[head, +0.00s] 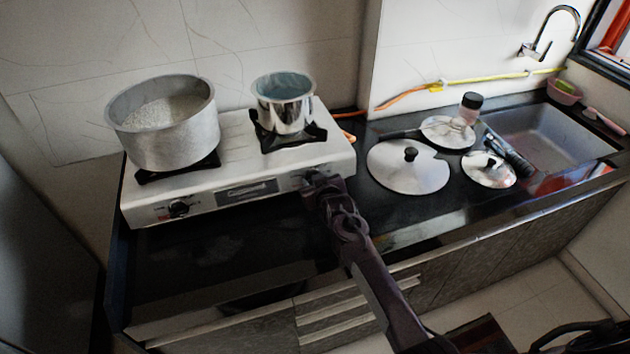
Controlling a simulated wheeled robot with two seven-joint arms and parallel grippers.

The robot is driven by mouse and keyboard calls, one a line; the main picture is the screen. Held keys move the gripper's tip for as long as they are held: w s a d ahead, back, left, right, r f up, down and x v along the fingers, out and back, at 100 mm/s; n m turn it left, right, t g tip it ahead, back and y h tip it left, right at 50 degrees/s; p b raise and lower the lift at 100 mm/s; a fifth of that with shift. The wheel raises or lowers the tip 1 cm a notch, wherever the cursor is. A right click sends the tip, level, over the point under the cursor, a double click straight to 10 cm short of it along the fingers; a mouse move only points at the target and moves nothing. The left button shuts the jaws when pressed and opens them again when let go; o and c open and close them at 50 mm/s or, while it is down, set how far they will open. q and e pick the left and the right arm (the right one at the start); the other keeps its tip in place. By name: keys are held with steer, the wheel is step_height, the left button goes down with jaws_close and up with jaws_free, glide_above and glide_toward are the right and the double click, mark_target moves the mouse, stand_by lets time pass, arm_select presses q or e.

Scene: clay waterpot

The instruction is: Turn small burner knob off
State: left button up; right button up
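The white two-burner stove (265,150) stands on the black counter against the wall. A small shiny pot (284,104) sits on its right burner, and a large metal pot (166,125) sits on the left one. The left knob (179,209) shows clearly on the front panel. My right gripper (313,178) is at the right end of the panel, below the small pot, where it hides most or all of the knob there. I cannot tell whether its fingers are open or closed on the knob. My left gripper is not in view.
Metal lids (408,168) lie on the counter right of the stove, with a dark-capped jar (468,108) behind them. A sink (545,135) with a curved tap (545,32) is at the far right. The counter in front of the stove is clear.

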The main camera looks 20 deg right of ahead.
steer(key=shift+s+f, duration=0.1)
steer(key=shift+f, duration=0.05)
steer(key=o, duration=0.9)
steer(key=shift+o, duration=0.2)
steer(key=v, duration=0.7)
steer(key=shift+s+r+b, duration=0.25)
steer(key=shift+s+b, duration=0.1)
